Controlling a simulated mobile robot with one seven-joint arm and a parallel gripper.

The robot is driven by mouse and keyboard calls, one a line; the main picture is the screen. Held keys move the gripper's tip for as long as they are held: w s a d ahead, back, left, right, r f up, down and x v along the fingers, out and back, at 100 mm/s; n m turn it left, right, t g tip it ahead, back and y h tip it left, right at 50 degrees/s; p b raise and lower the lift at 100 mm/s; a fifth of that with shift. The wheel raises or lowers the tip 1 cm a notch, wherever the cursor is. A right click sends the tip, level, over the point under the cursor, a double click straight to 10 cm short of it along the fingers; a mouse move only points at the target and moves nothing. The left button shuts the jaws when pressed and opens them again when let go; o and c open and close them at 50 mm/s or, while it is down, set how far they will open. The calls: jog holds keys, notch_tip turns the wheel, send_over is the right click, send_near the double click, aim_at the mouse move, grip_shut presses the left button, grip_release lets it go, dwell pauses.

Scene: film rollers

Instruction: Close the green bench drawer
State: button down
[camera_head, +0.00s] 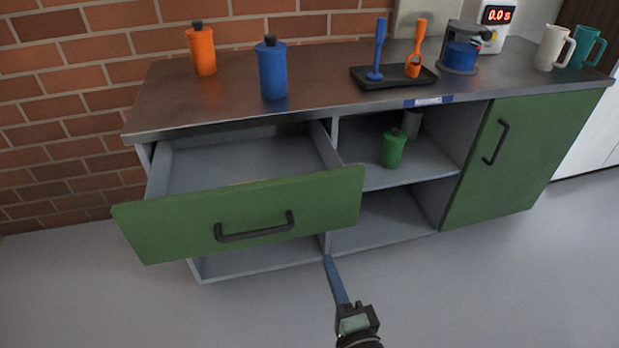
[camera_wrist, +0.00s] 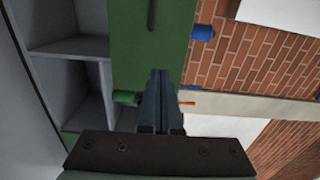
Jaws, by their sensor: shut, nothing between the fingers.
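The green bench drawer (camera_head: 245,212) is pulled far out at the left of the bench in the head view, its inside empty where it shows. Its front has a black bar handle (camera_head: 254,228). My gripper (camera_head: 328,261) is shut and empty. In the head view it appears just below the drawer front's lower right side; I see no contact. The wrist view is turned sideways. It shows the drawer front (camera_wrist: 150,40) with part of its handle (camera_wrist: 151,14), and my shut fingers (camera_wrist: 160,76) overlapping the front's lower end in the picture.
The grey bench top (camera_head: 330,85) holds orange (camera_head: 201,50) and blue (camera_head: 272,70) bottles, a black tray (camera_head: 395,76) and mugs. A green canister (camera_head: 393,149) stands on the open shelf. A green door (camera_head: 520,160) is shut at right. The floor in front (camera_head: 480,290) is clear.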

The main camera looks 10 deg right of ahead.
aim_at(308, 203)
jog(key=w+b, duration=0.1)
jog(key=w, duration=1.3)
jog(key=shift+d+f, duration=0.1)
jog(key=shift+w, duration=0.1)
